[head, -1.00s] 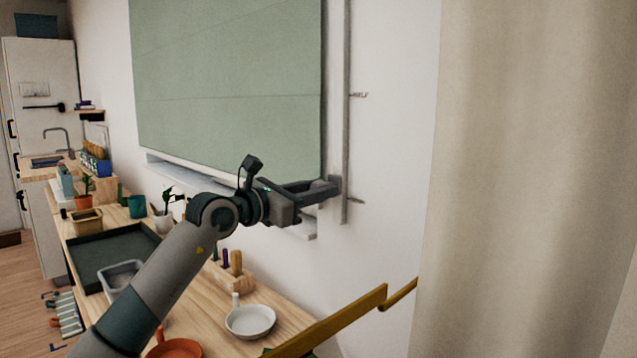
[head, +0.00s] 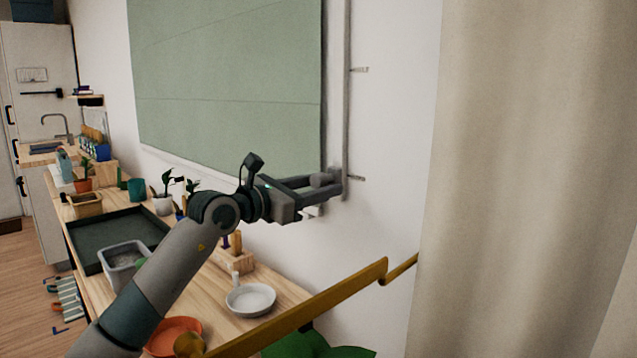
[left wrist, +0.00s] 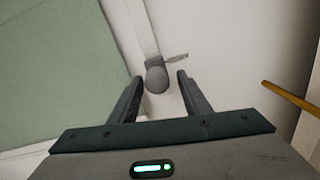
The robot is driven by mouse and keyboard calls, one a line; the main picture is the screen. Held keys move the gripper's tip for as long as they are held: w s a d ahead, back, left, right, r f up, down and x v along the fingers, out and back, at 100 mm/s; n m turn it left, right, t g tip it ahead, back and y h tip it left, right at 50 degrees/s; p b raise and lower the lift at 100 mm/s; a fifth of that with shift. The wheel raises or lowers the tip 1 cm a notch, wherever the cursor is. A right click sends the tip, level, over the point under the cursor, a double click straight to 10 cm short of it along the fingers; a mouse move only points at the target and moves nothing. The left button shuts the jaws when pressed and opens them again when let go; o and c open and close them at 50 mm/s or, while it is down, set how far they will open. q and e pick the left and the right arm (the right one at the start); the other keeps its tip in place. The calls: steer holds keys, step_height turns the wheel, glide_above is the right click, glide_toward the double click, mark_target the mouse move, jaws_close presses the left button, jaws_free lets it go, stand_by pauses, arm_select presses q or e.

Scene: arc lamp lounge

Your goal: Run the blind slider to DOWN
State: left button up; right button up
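The blind slider's grey knob (left wrist: 157,78) sits low on a vertical grey rail (head: 347,90) on the white wall. In the head view the knob (head: 320,180) shows between the fingers. My left gripper (head: 335,182) reaches it from the left, level with the lower mark (head: 357,178). In the left wrist view my left gripper (left wrist: 160,82) is open, with the knob between its fingertips and gaps on both sides. A small mark (left wrist: 176,57) is beside the knob; its lettering is unreadable. The green blind (head: 230,80) hangs left of the rail. My right gripper is not in view.
A wooden counter (head: 285,292) below holds a white pan (head: 250,299), an orange pan (head: 173,335), a dark tray (head: 115,238) and plants. A mustard bar (head: 340,300) crosses in front at lower right. A beige curtain (head: 530,150) fills the right side.

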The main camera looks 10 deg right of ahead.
arm_select(q)
steer(key=shift+a+r, duration=0.1)
steer(key=shift+r, duration=0.15)
steer(key=shift+a, duration=0.1)
steer(key=shift+s+a, duration=0.35)
steer(key=shift+a, duration=0.2)
steer(key=b+v, duration=0.1)
steer(key=v, duration=1.5)
steer(key=shift+f+b, duration=0.2)
steer(key=shift+b, duration=0.15)
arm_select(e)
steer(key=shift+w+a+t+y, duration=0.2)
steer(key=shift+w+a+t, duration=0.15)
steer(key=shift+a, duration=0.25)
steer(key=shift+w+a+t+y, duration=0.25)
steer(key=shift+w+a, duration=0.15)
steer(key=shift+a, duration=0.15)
arm_select(q)
steer(key=shift+d, duration=0.1)
